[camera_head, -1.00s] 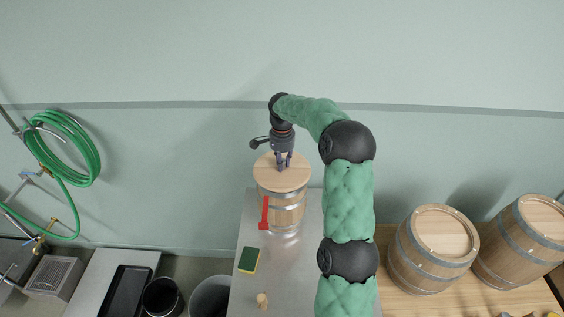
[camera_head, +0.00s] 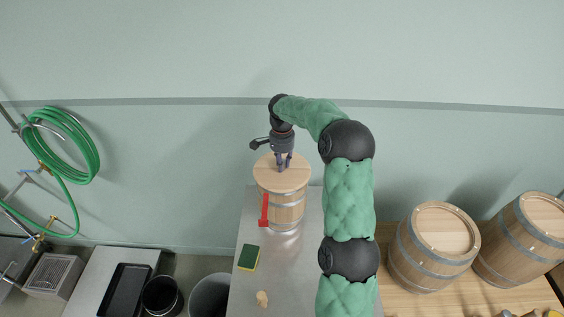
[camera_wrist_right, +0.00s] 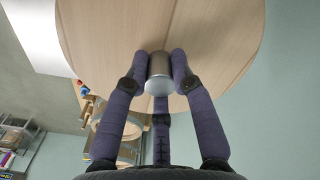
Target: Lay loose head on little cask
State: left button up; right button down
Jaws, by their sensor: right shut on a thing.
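The loose head (camera_head: 270,178) is a flat round wooden disc. My right gripper (camera_head: 284,167) is above its middle, fingers down, and shut on its metal knob. In the right wrist view, the fingers (camera_wrist_right: 160,75) close around the grey knob (camera_wrist_right: 159,80), with the head (camera_wrist_right: 215,35) filling the top. The little cask (camera_head: 287,211) stands upright on the grey bench, with metal hoops. The head covers the cask's top rim, so I cannot tell whether they touch. My left gripper is not in view.
A red part (camera_head: 264,210) shows at the cask's left side. A sponge (camera_head: 248,257) and a small wooden piece (camera_head: 262,298) lie on the grey bench (camera_head: 290,270). Two larger barrels (camera_head: 433,247) stand on a wooden bench at right. Buckets (camera_head: 211,297) are at lower left.

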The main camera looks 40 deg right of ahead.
jog(key=c, duration=1)
grip_release()
jog(key=shift+o, duration=0.2)
jog(key=shift+f, duration=0.1)
notch_tip(320, 180, up, 12)
